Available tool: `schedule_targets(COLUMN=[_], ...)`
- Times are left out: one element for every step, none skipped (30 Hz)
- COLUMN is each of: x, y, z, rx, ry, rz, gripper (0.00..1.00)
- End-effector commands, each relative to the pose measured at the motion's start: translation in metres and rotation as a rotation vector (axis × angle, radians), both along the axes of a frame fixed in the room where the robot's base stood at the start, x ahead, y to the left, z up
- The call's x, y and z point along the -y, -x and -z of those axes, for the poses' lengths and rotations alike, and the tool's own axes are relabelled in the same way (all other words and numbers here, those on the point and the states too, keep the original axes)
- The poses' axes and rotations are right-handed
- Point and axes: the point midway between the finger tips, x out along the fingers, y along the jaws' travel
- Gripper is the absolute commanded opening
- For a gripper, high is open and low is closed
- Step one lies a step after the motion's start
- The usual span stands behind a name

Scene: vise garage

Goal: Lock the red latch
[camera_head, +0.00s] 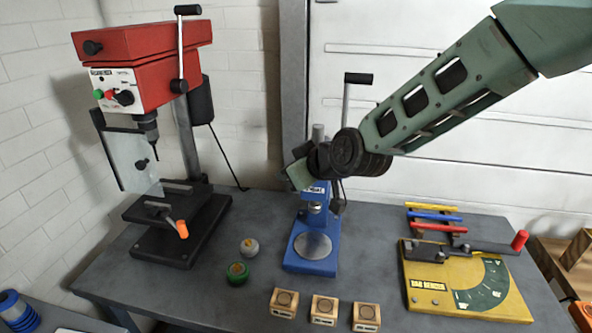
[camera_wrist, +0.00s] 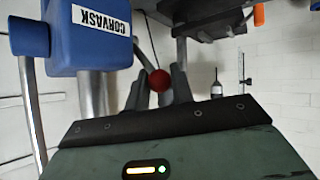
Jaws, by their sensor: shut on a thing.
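A small round red knob (camera_wrist: 160,82), which looks like the red latch's end, shows in the wrist view between the fingertips of my gripper (camera_wrist: 158,88). My gripper is shut on it. The blue press (camera_wrist: 100,38) with the CORVASK label is close at the left in the wrist view. In the head view, my gripper (camera_head: 302,172) is at the upper part of the blue press (camera_head: 312,248), and my wrist covers much of its top. The red knob is hidden there, and I cannot tell the latch's position.
A red drill press (camera_head: 140,60) stands at the left, with an orange-tipped handle. A yellow bar bender (camera_head: 425,275) with a red-gripped lever is at the right. Several small wooden blocks (camera_head: 323,308) line the table front. Green (camera_head: 238,273) and grey round pieces lie beside the press.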

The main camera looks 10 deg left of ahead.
Motion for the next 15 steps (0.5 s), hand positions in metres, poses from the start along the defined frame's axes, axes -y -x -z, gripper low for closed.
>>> schedule_targets(x=[0.003, 0.003, 0.004, 0.004, 0.004, 0.004, 0.004, 0.004, 0.003, 0.003, 0.004, 0.004, 0.003, 0.003, 0.003], y=[-0.002, -0.004, -0.006, -0.007, -0.009, -0.01, -0.011, -0.012, -0.014, -0.015, -0.016, -0.017, -0.018, -0.018, -0.019], z=[0.0, -0.001, -0.002, -0.003, -0.004, -0.004, -0.005, -0.005, -0.006, -0.006, -0.007, -0.007, -0.007, -0.008, -0.008], rx=[-0.058, -0.084, -0.117, -0.143, -0.166, -0.196, -0.218, -0.239, -0.265, -0.284, -0.3, -0.322, -0.336, -0.348, -0.365], ry=[0.004, 0.004, 0.001, 0.0, -0.001, -0.001, -0.003, -0.003, -0.004, -0.004, -0.005, -0.005, -0.004, -0.006, -0.005], rz=[0.005, 0.004, 0.004, 0.003, 0.004, 0.003, 0.004, 0.003, 0.002, 0.001, 0.002, 0.001, 0.0, 0.0, 0.0], gripper=[0.0, 0.0, 0.0, 0.0, 0.0, 0.0, 0.0, 0.0, 0.0, 0.0, 0.0, 0.0, 0.0, 0.0, 0.0])
